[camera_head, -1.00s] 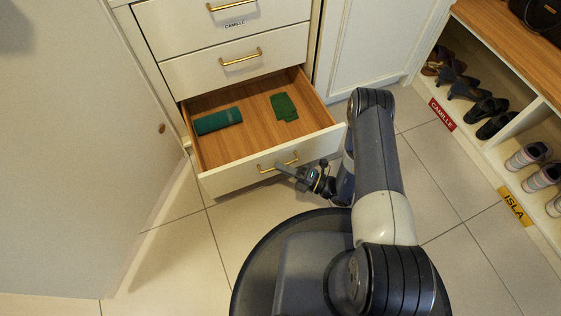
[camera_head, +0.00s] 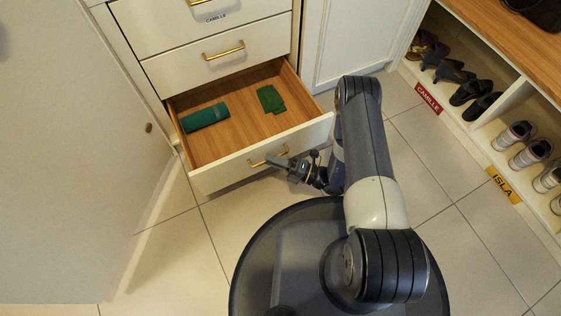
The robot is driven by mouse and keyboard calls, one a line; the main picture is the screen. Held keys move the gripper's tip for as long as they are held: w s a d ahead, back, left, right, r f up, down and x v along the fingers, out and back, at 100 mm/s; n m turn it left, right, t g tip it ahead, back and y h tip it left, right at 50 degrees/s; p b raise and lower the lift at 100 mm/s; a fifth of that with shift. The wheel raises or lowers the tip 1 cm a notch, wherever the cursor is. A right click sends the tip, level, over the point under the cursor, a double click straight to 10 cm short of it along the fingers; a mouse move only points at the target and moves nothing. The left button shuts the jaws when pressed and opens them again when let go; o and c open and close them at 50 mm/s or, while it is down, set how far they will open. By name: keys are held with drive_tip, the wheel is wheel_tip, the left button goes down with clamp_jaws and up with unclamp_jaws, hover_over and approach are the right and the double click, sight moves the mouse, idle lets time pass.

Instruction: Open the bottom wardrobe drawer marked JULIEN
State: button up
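The bottom drawer (camera_head: 205,181) stands pulled out of the white wardrobe, showing its wooden inside. A rolled teal cloth (camera_head: 205,117) lies in its left part and a folded green cloth (camera_head: 271,98) in its right part. No JULIEN label can be read on its front. The brass handle (camera_head: 256,163) is on the drawer front. My gripper (camera_head: 273,160) is at the right part of this handle, with its fingertips overlapping it in the picture. The fingers are too small to tell whether they are shut on it.
A closed drawer (camera_head: 190,73) with a brass handle is above. A white door panel (camera_head: 75,150) fills the left. Shoe cubbies (camera_head: 515,95) with several shoes and CAMILLE and ISLA labels stand at right.

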drive_tip(key=p+v, duration=0.2)
drive_tip(key=v, duration=0.8)
drive_tip(key=shift+d, duration=0.35)
drive_tip(key=shift+a+f, duration=0.1)
drive_tip(key=b+x, duration=0.2)
drive_tip(key=x, duration=0.8)
drive_tip(key=shift+a, duration=0.3)
drive_tip(key=shift+r, duration=0.2)
